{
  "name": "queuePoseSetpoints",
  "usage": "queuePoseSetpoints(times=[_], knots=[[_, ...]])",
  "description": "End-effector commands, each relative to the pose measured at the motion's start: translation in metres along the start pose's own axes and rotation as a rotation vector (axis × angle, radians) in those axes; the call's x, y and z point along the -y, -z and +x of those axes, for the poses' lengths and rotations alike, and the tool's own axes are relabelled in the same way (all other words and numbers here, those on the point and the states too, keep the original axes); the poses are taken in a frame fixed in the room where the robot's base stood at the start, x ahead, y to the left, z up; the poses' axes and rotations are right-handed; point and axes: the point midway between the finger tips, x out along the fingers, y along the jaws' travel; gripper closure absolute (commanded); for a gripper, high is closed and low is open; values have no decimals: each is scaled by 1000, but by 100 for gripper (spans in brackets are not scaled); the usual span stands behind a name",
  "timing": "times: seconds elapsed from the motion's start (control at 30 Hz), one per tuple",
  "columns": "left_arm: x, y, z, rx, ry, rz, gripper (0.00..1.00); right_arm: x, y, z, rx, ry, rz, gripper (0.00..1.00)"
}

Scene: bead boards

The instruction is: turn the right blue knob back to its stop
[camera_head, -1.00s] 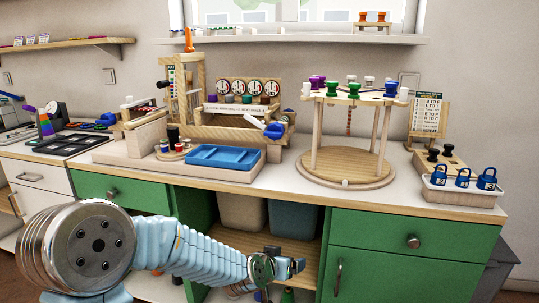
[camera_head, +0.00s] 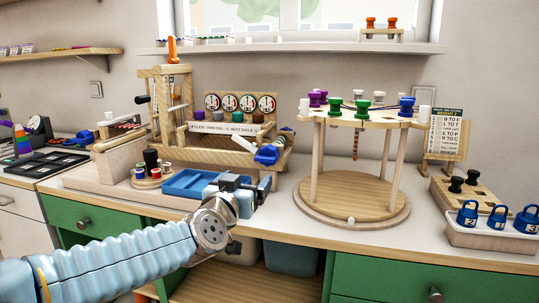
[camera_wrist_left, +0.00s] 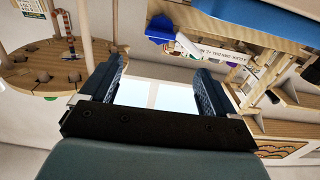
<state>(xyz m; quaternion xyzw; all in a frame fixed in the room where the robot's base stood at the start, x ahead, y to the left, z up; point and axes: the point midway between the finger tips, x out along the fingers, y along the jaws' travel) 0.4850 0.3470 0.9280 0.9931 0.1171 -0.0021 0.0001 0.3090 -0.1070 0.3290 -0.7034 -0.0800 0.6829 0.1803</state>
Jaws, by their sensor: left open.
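A blue knob (camera_head: 267,154) sits on the right end of the wooden dial machine (camera_head: 215,131). A blue piece that looks like this knob shows in the left wrist view (camera_wrist_left: 160,29), beyond my fingers. Another blue knob (camera_head: 407,106) stands on top of the round wooden stand, at its right edge. My left gripper (camera_head: 236,183) is at the counter's front, below and left of the machine's knob, apart from it. In the left wrist view its jaws (camera_wrist_left: 156,92) are wide apart with nothing between them. My right gripper is not in view.
A blue tray (camera_head: 187,185) lies just left of my left gripper. The round stand's base (camera_head: 350,207) is to the right, with tall posts. Blue numbered padlocks (camera_head: 497,219) stand in a white tray at far right. Some bare counter (camera_head: 270,215) lies in front.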

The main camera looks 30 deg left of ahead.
Motion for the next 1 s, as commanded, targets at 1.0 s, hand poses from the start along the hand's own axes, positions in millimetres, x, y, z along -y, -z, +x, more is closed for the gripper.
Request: queuePoseSetpoints(times=[1.0], knots=[[1,2,138,-2,1,0,11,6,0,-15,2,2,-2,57]])
